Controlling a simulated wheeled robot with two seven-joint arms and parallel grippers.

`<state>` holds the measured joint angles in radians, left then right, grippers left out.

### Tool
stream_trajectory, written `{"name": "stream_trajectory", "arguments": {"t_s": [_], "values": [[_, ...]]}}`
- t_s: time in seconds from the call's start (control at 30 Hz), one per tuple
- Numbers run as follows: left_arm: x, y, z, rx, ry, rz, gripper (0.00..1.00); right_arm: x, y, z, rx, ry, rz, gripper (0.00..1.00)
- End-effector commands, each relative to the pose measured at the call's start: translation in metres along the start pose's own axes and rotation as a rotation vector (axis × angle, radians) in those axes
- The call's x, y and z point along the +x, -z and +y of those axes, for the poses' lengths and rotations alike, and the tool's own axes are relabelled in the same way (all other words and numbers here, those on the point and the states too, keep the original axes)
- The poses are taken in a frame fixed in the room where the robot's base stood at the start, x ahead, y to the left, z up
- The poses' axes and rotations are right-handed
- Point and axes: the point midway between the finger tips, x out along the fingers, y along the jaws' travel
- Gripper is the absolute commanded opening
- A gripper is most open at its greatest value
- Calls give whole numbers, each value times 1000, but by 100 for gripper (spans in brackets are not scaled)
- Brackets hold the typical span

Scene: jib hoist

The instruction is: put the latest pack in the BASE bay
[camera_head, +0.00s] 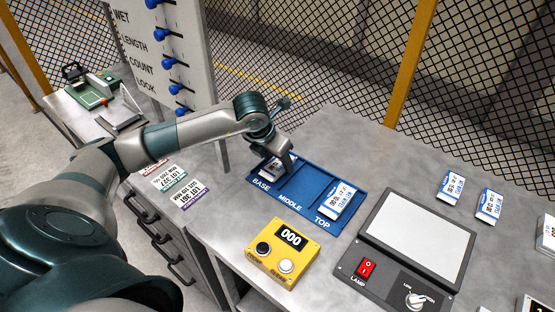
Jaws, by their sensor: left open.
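The blue tray (357,185) has bays marked BASE, MIDDLE and TOP. A white and blue pack (268,165) lies in the BASE bay, partly hidden by my left gripper. My left gripper (287,168) is open, low over the BASE bay at that pack; I cannot tell whether it touches it. Another pack (338,201) lies in the TOP bay. The MIDDLE bay looks empty. Two more packs, one (450,186) and another (488,206), lie on the bench at the right. Which pack is the latest is too small to read. My right gripper is not in view.
A yellow counter box (283,252) reading 000 stands in front of the tray. A light panel (415,238) with a red lamp switch (366,268) lies to the right. Printed cards (188,195) lie at the left. A board with blue knobs (168,62) stands behind my arm.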

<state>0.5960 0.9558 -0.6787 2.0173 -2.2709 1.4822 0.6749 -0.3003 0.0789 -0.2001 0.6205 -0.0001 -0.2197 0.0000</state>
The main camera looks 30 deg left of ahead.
Motion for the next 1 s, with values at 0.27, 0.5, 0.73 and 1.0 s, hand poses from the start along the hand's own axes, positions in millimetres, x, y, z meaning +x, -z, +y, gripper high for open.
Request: {"name": "stream_trajectory", "arguments": {"t_s": [0.27, 0.5, 0.73, 1.0], "values": [[-31, 0, 0, 1, -1, -4, 51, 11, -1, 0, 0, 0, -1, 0], [-74, -1, 0, 1, 0, -6, 51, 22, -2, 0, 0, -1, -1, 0], [-108, -1, 0, 0, -1, -3, 51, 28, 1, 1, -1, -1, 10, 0], [-120, 0, 0, 0, -1, 0, 51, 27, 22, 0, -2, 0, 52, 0]]}}
